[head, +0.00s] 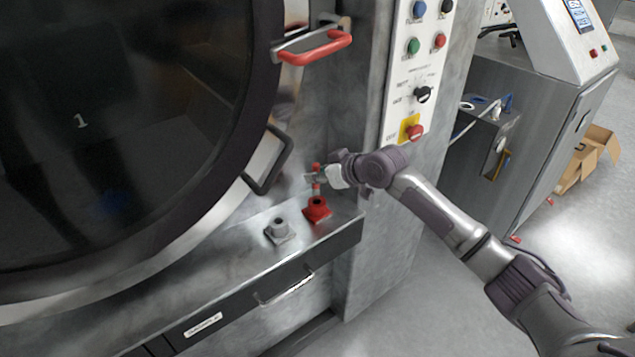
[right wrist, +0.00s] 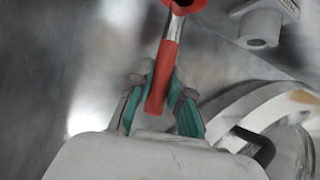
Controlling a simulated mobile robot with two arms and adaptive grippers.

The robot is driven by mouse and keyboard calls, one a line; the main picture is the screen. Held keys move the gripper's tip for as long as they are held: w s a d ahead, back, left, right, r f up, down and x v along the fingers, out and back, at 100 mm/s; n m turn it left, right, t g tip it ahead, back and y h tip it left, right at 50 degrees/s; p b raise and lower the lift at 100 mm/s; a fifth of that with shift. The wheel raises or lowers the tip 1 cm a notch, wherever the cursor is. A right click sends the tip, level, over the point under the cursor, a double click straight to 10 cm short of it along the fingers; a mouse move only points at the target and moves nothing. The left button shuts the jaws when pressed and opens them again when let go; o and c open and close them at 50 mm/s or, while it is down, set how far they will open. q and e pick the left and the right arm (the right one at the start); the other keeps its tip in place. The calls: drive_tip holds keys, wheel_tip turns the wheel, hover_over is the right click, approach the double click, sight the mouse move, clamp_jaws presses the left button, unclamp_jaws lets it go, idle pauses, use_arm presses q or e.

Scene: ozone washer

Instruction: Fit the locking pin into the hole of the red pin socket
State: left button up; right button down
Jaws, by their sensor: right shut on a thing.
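The locking pin (head: 316,167) is upright in the head view, with a red handle and a metal shaft. My right gripper (head: 314,178) is shut on its handle. In the right wrist view the red handle (right wrist: 163,75) sits between the teal-padded fingers of my right gripper (right wrist: 160,92). The red pin socket (head: 317,210) stands on the metal ledge directly below the pin; part of it shows at the top of the right wrist view (right wrist: 186,5). The shaft's end lies over or at the socket's hole; I cannot tell whether it is inside. My left gripper is not in view.
A grey socket (head: 279,230) stands on the ledge left of the red one. The large round door (head: 130,120) with its black handle (head: 262,175) is close on the left. A red-handled latch (head: 315,48) is above. The control panel (head: 413,70) rises behind my right arm.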

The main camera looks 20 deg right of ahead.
sight(318, 188)
drive_tip(key=f, duration=0.1)
drive_tip(key=s+f, duration=0.1)
drive_tip(key=f, duration=0.1)
drive_tip(key=shift+f, duration=0.2)
drive_tip(key=c, duration=1.3)
unclamp_jaws()
drive_tip(key=shift+w+f, duration=0.1)
drive_tip(key=shift+w, duration=0.05)
drive_tip(key=shift+o, duration=1)
drive_tip(key=shift+w, duration=0.4)
drive_tip(key=shift+s+d+r, duration=0.1)
drive_tip(key=shift+s+r, duration=0.2)
drive_tip(key=shift+r, duration=0.1)
drive_tip(key=b+v, duration=0.1)
drive_tip(key=v, duration=1)
drive_tip(key=shift+d+r, duration=0.15)
drive_tip(key=shift+r, duration=0.2)
drive_tip(key=shift+s+f, duration=0.1)
